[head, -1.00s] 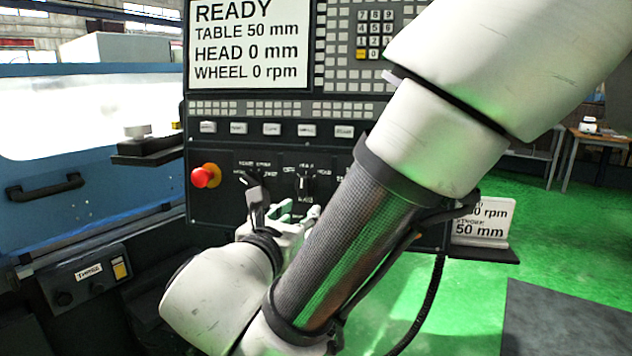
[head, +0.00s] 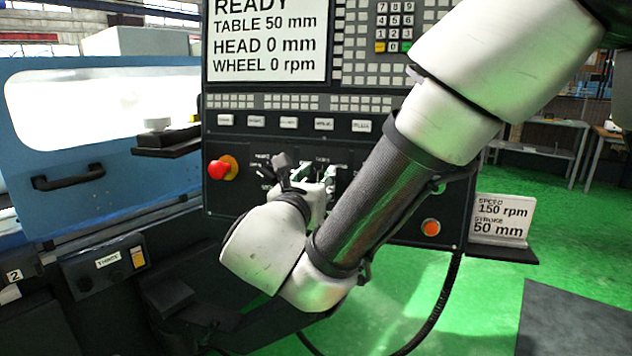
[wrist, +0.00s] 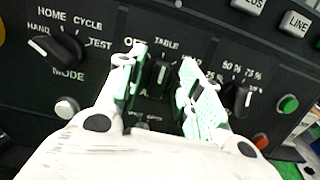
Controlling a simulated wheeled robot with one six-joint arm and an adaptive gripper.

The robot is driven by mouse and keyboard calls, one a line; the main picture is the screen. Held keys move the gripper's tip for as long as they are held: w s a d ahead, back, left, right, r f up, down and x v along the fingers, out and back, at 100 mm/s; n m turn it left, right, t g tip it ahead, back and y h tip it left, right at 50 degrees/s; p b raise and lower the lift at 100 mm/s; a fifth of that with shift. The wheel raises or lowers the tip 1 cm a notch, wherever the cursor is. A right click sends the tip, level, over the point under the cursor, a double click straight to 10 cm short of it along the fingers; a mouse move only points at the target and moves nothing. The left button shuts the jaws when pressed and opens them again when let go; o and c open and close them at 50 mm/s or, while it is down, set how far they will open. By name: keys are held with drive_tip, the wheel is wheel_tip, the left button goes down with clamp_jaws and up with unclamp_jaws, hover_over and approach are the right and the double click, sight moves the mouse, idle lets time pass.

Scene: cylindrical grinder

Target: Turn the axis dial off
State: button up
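The axis dial (wrist: 159,74) is a black knob on the dark control panel, seen in the wrist view with OFF at its upper left and TABLE above it. Its white mark points about straight up, toward TABLE. My gripper (wrist: 162,60) is open, with one pale green-padded finger to the left of the knob and the other to the right. I cannot tell whether either finger touches it. In the head view my gripper (head: 314,174) is at the panel and hides most of the dial.
The mode dial (wrist: 58,50) is left of my gripper and another selector dial (wrist: 240,98) is right of it. A red emergency button (head: 222,168) sits at the panel's left. Green (wrist: 288,104) and orange (wrist: 261,141) buttons lie farther right.

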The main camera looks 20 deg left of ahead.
clamp_jaws()
drive_tip(key=shift+n, duration=0.3)
drive_tip(key=n+y, duration=0.1)
drive_tip(key=n, duration=0.3)
drive_tip(key=shift+a+n+y, duration=0.1)
drive_tip(key=shift+n+y, duration=0.3)
drive_tip(key=shift+n, duration=2)
unclamp_jaws()
